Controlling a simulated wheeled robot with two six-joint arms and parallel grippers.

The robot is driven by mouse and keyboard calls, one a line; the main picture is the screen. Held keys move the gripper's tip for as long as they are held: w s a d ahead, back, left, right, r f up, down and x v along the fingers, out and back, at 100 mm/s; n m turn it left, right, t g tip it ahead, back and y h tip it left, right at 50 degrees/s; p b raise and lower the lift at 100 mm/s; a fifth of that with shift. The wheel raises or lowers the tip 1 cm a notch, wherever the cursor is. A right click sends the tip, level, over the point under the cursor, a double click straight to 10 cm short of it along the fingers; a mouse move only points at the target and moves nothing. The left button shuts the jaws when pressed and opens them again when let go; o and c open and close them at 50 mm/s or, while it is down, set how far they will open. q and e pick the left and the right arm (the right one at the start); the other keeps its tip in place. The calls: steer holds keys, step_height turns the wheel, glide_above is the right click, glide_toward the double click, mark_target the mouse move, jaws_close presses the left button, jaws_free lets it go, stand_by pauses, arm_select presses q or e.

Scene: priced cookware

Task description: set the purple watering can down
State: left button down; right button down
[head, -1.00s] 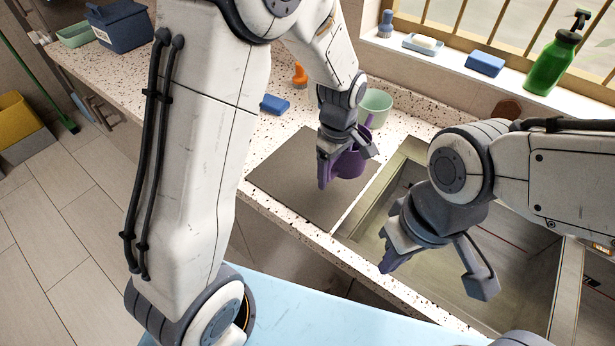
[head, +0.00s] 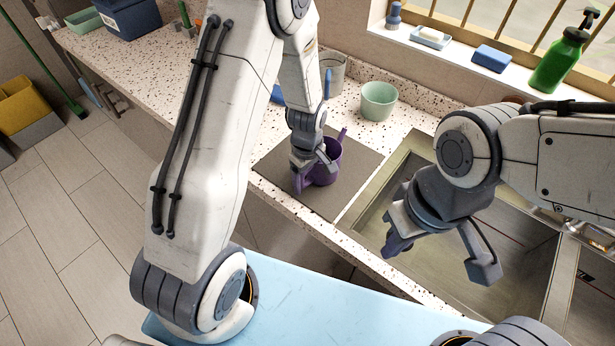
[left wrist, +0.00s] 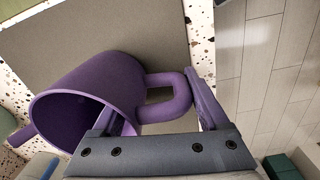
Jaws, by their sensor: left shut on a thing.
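The purple watering can (head: 327,165) is upright at the grey mat (head: 350,193) beside the sink; whether its base touches the mat I cannot tell. My left gripper (head: 309,174) is shut on the can's handle side. In the left wrist view the can (left wrist: 95,95) has its open mouth to the lower left, and its looped handle (left wrist: 166,97) lies between the fingers of the left gripper (left wrist: 160,112). My right gripper (head: 440,255) is open and empty above the sink.
A pale green cup (head: 378,101) stands behind the mat, with a grey pot (head: 334,70) to its left. The sink (head: 372,228) is right of the mat. A green spray bottle (head: 560,62) and blue sponge (head: 491,58) sit on the sill. The mat's right part is bare.

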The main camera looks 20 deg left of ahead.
arm_select(q)
steer(key=shift+f, duration=0.15)
jaws_free()
